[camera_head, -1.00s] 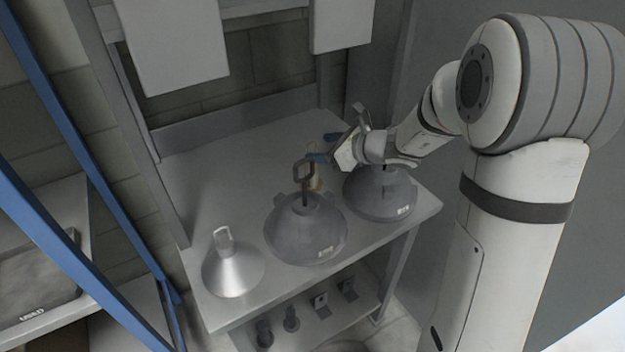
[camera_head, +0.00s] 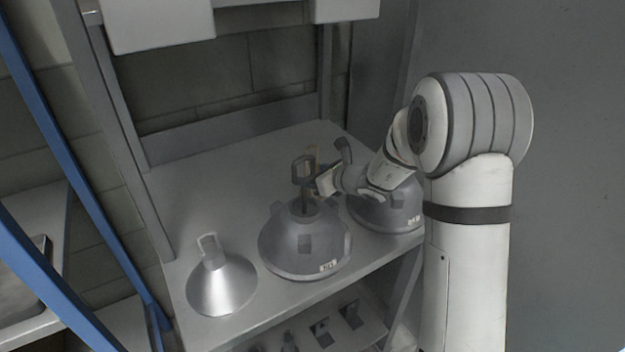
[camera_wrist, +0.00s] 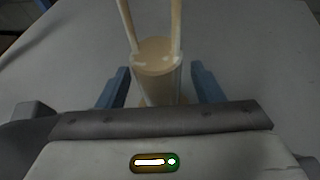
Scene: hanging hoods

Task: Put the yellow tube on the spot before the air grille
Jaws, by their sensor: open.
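A pale yellow-beige upright piece, which looks like the yellow tube (camera_wrist: 156,76), stands in the wrist view with a round lower body and two thin prongs rising from it. My gripper (camera_wrist: 161,88) is open, with one blue finger on each side of the piece and a gap visible on both sides. In the head view my gripper (camera_head: 324,181) is behind and between two dark domes, and only a sliver of the beige piece (camera_head: 314,156) shows there. I cannot make out an air grille or the spot before it.
A dark dome with a looped handle (camera_head: 303,243) stands in front of my gripper, close to it. A silver cone (camera_head: 222,286) is at the front left. The grey table (camera_head: 190,190) is clear at back left. Blue posts (camera_head: 100,230) stand left.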

